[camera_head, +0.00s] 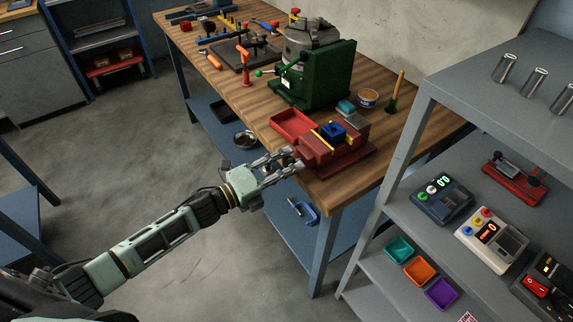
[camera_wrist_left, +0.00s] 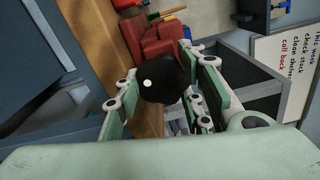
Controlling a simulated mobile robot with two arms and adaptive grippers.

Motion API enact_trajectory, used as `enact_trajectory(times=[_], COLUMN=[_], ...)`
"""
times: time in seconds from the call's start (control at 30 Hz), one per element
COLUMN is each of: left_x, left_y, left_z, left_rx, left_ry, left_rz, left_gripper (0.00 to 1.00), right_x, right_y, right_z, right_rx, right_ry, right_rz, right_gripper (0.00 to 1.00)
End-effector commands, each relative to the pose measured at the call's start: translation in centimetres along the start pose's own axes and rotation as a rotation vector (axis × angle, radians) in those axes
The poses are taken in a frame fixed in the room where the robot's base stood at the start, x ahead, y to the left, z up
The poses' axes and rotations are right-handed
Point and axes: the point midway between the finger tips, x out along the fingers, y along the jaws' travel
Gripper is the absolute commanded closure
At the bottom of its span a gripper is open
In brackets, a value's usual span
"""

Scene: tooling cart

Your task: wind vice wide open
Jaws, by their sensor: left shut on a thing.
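The red vice (camera_head: 352,158) is at the near corner of the wooden bench, with yellow strips at its jaws. A blue block (camera_head: 334,132) sits between the strips; I cannot tell whether both jaws touch it. My left gripper (camera_head: 290,160) is at the vice's near left end, shut on its handle. In the left wrist view, a round black knob of the handle (camera_wrist_left: 165,82) with a white dot lies between the fingers (camera_wrist_left: 160,95). The red vice body (camera_wrist_left: 150,42) is beyond it. The fingers hide part of the handle. My right gripper is not in view.
A red tray (camera_head: 293,125) sits right behind the vice. A green machine (camera_head: 320,78) stands farther back on the bench (camera_head: 262,112). A grey shelf (camera_head: 440,90) stands close on the right. Open floor (camera_head: 210,265) lies in front.

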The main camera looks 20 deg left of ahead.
Motion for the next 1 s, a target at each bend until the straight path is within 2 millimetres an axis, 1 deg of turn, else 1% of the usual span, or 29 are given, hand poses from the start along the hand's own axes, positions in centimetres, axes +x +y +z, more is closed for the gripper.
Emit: enact_trajectory(times=[0.7, 1.0], left_x=[0.0, 0.0], left_y=[0.1, 0.0], left_z=[-0.4, -0.6], left_rx=[-0.680, -0.920], left_ry=[-0.002, 0.000], left_rz=[0.007, 0.006], left_gripper=[0.90, 0.90], right_x=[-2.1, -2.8], right_y=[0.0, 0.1], right_z=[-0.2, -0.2], right_rx=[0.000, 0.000], right_ry=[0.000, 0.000], right_rz=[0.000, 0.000], right_gripper=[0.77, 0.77])
